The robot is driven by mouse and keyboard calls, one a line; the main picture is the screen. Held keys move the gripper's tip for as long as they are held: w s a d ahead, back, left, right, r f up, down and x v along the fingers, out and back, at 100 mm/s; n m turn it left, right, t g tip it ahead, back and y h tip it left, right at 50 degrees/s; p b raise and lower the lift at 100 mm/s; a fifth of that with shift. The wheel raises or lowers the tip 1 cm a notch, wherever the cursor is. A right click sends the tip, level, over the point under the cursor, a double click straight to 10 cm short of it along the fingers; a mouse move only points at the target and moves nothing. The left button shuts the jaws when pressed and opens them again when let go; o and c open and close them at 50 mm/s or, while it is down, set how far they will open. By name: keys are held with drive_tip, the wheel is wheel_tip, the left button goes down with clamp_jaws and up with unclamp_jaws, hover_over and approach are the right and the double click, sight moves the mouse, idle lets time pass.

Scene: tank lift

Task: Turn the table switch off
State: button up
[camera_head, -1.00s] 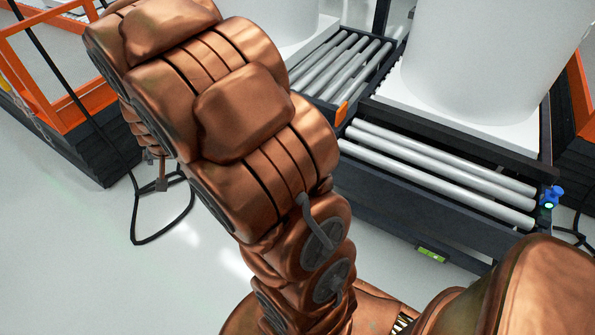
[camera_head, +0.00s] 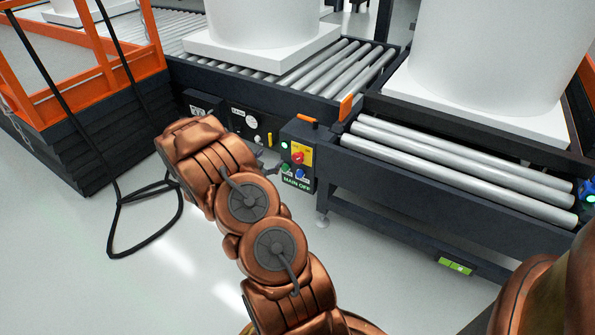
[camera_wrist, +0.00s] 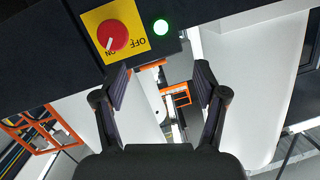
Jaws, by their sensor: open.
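The table switch is a red rotary knob (camera_head: 298,158) on a yellow plate (camera_head: 305,150), on the front of a dark control box (camera_head: 310,133) at the roller table. In the wrist view the knob (camera_wrist: 113,36) shows upside down at the top left, its white mark pointing to ON. A lit green lamp (camera_wrist: 161,27) is beside the plate. My gripper (camera_wrist: 160,88) is open and empty, its fingers apart from the knob, which lies beyond the left finger. In the head view my gripper is mostly hidden by my arm, just left of the box.
Green (camera_head: 286,168) and blue (camera_head: 301,174) buttons sit below the knob, above a label. The roller table (camera_head: 430,205) with a white tank (camera_head: 490,50) extends right. An orange railing (camera_head: 90,100) and a loose black cable (camera_head: 120,230) are at left. Floor in front is clear.

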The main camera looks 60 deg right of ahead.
drive_tip(key=g+h+b, duration=0.2)
approach(297, 159)
drive_tip(key=d, duration=0.2)
drive_tip(key=shift+m, duration=0.5)
drive_tip(key=shift+w+d+f+b, duration=0.15)
drive_tip(key=shift+d+b, duration=0.65)
drive_tip(key=shift+d, duration=1.3)
drive_tip(key=shift+w+d+b, duration=0.15)
drive_tip(key=shift+d+b, duration=0.65)
drive_tip(key=shift+d, duration=1.35)
drive_tip(key=shift+c, duration=0.5)
drive_tip(key=c, duration=1)
drive_tip(key=shift+c, duration=0.3)
